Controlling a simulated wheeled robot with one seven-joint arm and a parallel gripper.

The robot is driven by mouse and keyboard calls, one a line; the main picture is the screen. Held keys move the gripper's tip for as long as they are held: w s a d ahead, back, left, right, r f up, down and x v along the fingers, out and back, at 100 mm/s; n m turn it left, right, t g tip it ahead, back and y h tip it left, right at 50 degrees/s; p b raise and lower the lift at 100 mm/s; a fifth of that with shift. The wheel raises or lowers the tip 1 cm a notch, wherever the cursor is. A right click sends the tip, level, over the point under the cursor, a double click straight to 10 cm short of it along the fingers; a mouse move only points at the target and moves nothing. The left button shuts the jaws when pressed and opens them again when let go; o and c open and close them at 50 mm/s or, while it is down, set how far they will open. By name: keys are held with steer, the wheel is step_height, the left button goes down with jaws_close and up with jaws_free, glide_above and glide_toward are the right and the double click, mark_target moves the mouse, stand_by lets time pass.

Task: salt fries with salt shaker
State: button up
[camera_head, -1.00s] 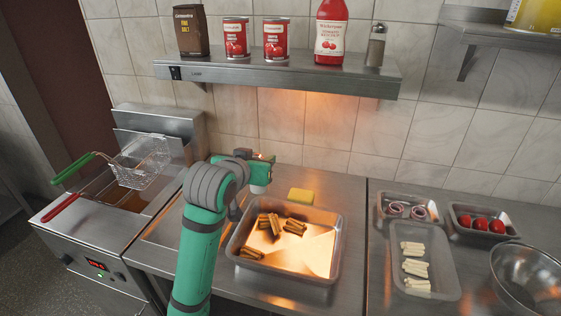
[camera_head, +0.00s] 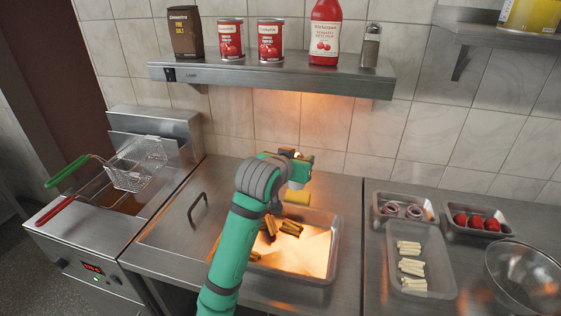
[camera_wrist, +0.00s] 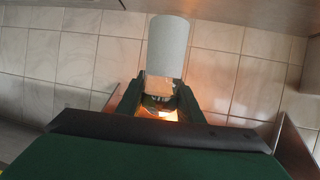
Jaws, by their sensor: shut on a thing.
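My gripper (camera_head: 300,160) is shut on the salt shaker, a pale cylinder (camera_wrist: 168,46) seen in the wrist view. In the head view the shaker is mostly hidden by my arm, with a whitish bit (camera_head: 297,184) showing under the gripper. The gripper is above the back part of a metal tray (camera_head: 333,250). Golden-brown fries (camera_head: 290,229) lie in small clusters in the tray's left half. My arm hides part of the tray and some fries. Whether any salt is falling cannot be told.
A yellow block (camera_head: 297,198) sits behind the tray. A shelf (camera_head: 290,80) with cans, a bottle and a grey-topped shaker (camera_head: 371,45) hangs above. A fryer (camera_head: 120,190) stands left. Trays of pale sticks (camera_head: 411,268), onion rings (camera_head: 402,209) and tomatoes (camera_head: 477,222) are right.

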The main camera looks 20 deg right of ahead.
steer(key=w+d+f+m, duration=0.1)
steer(key=d+f, duration=0.7)
steer(key=d, duration=0.2)
steer(key=w+d+f+g+h, duration=0.1)
steer(key=w+d+f, duration=0.1)
steer(key=d+f, duration=0.6)
steer(key=shift+d+m, duration=0.4)
steer(key=shift+d, duration=1.05)
steer(key=shift+w, duration=0.1)
